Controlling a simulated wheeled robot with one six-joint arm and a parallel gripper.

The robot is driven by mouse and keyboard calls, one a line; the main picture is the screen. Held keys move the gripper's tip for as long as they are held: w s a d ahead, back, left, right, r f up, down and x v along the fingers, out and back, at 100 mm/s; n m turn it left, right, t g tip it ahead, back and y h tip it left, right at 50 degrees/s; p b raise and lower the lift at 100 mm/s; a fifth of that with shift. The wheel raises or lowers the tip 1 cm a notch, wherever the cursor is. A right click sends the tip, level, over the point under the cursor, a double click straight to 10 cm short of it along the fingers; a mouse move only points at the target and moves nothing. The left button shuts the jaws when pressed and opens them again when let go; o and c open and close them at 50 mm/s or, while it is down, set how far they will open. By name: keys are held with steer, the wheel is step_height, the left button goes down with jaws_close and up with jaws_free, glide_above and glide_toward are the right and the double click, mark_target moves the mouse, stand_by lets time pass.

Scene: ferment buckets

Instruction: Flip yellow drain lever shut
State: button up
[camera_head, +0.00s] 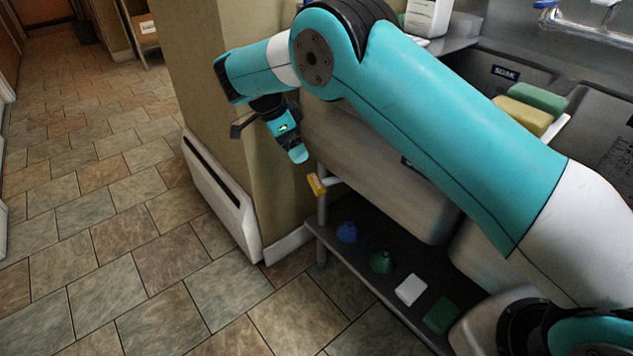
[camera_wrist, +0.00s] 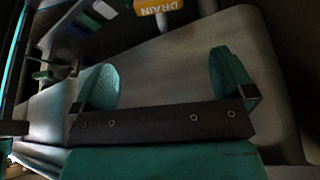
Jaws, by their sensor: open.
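The yellow drain lever (camera_head: 316,184) sticks out at the left front end of the sink, just above the lower shelf. In the wrist view its yellow handle (camera_wrist: 157,6), marked DRAIN upside down, is cut off by the top edge. My gripper (camera_head: 297,152) is up and to the left of the lever in the head view, with a small gap between them. In the wrist view my gripper (camera_wrist: 165,82) has its two teal fingertips wide apart with nothing between them. The lever lies beyond the fingertips, apart from them.
A grey metal sink (camera_head: 375,170) fills the right, with a yellow block (camera_head: 523,115) and a green block (camera_head: 538,96) on its divider. The lower shelf (camera_head: 335,243) holds blue, green and white items. A wall corner with a white panel (camera_head: 220,195) stands left; tiled floor is clear.

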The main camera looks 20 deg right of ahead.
mark_target(316, 181)
steer(key=b+x, duration=0.1)
steer(key=x, duration=1.4)
steer(key=shift+f, duration=0.2)
